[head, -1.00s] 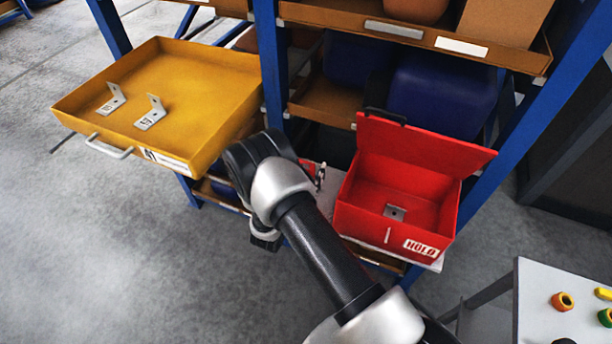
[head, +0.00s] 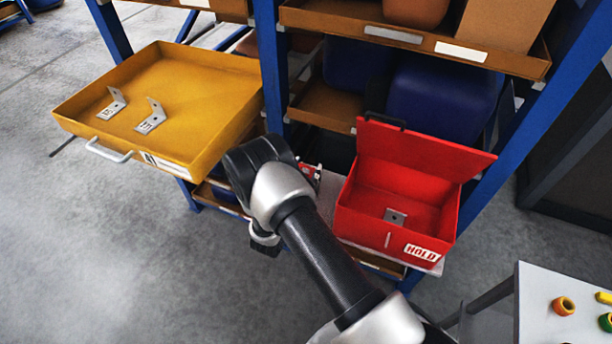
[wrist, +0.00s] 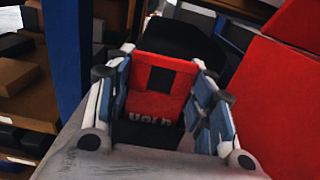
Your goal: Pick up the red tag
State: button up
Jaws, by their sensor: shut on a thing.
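The red tag (wrist: 160,82) is between the two fingers of my gripper (wrist: 160,98) in the wrist view. It is a flat red piece with a dark square in it and pale lettering along its lower edge. My gripper is shut on it. In the head view my arm hides most of the gripper, and a small red part of the tag (head: 306,181) shows beside my wrist, left of the red box.
The open red box (head: 365,215), marked HOLD, stands right of my gripper with a metal bracket (head: 396,216) inside. A yellow drawer (head: 205,95) with two brackets is at left. Blue shelving (head: 270,70) stands behind. A white table (head: 535,300) is at lower right.

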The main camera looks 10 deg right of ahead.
notch_tip(320, 180, up, 20)
jog(key=p, duration=0.5)
dwell(0.6)
